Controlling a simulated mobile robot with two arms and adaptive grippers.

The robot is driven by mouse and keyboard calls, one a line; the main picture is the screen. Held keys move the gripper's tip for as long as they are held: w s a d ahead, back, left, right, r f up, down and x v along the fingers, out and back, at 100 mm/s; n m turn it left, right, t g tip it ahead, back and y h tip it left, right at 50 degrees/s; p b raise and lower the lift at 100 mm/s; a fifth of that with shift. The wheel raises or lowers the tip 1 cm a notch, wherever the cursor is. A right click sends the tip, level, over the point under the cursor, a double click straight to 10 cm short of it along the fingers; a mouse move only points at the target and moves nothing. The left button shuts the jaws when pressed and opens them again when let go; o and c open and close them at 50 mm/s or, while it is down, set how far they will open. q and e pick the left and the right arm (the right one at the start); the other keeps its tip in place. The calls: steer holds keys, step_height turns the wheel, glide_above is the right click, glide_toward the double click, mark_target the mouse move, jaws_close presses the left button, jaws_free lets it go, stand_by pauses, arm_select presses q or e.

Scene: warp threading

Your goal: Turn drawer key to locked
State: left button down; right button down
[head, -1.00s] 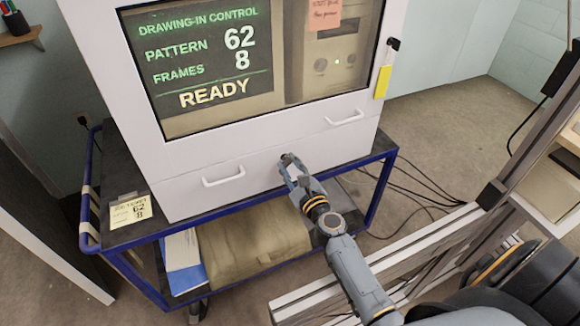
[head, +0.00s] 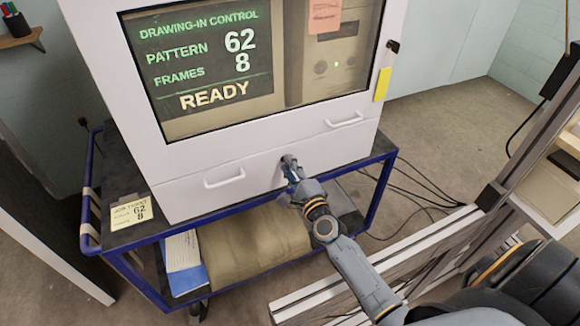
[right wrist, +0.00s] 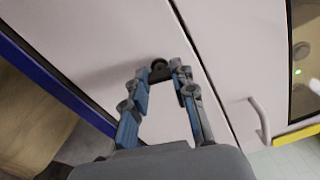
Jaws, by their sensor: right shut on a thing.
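The drawer (head: 240,192) is the white lower front of the cabinet, with a white handle (head: 224,178), and its front is flush with the cabinet. My right gripper (head: 290,163) is at the right part of the drawer front. In the right wrist view, its fingertips (right wrist: 160,75) are closed around a small dark key (right wrist: 158,72) at a round dark lock on the white panel. The key is mostly hidden by the fingers, so its exact angle cannot be told. My left gripper is not in view.
The cabinet stands on a blue-framed cart (head: 376,165). Its screen (head: 205,65) reads READY. A yellow tag (head: 382,84) hangs at the cabinet's right edge. A job ticket (head: 131,211) lies on the cart at left. Metal rails (head: 400,250) run at front right.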

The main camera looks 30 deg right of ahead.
steer(key=shift+n+p, duration=0.3)
steer(key=shift+n, duration=1.3)
steer(key=c, duration=1.1)
jaws_free()
steer(key=s, duration=1.2)
steer(key=shift+a, duration=0.35)
